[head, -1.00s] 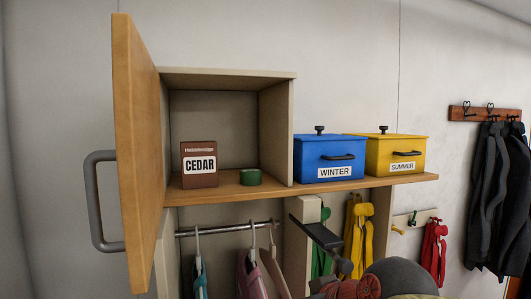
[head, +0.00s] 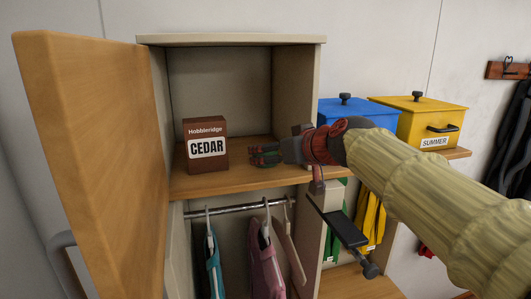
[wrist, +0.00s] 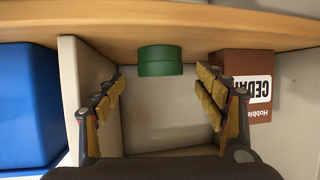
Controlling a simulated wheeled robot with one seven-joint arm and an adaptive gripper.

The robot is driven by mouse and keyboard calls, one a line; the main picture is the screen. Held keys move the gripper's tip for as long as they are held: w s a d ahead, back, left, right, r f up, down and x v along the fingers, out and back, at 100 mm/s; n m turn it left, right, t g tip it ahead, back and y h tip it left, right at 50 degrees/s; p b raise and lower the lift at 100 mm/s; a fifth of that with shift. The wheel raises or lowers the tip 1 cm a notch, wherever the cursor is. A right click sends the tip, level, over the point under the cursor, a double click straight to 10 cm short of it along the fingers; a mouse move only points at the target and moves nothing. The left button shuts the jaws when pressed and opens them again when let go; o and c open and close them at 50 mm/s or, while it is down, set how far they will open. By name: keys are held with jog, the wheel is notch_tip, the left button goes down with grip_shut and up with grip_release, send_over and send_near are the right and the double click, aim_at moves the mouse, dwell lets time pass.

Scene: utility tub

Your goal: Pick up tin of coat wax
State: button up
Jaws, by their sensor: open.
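The tin of coat wax is a small round green tin (wrist: 160,61) on the wooden shelf inside the open cupboard. The wrist view is upside down, with the shelf at its top and the tin between and just beyond the fingertips. My gripper (head: 266,155) reaches into the cupboard from the right, to the right of the brown CEDAR box (head: 206,146). In the wrist view my gripper (wrist: 161,80) has its fingers wide apart, with nothing held. In the head view my gripper mostly hides the tin.
The cupboard door (head: 100,130) stands open on the left. The cupboard's side wall (wrist: 88,100) is close to one finger, the CEDAR box close to the other. Blue (head: 335,112) and yellow (head: 425,122) boxes stand right of the cupboard. Clothes hang below on a rail (head: 235,209).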

jog(key=shift+r+p+x, duration=0.15)
jog(key=shift+p+x, duration=0.35)
jog(key=shift+x, duration=0.9)
jog(key=shift+r+p+x, duration=0.1)
jog(key=shift+p+x, duration=0.4)
jog(key=shift+x, duration=0.9)
jog(key=shift+c, duration=0.2)
jog(key=shift+c, duration=0.6)
jog(key=c, duration=1.1)
jog(key=shift+c, duration=0.2)
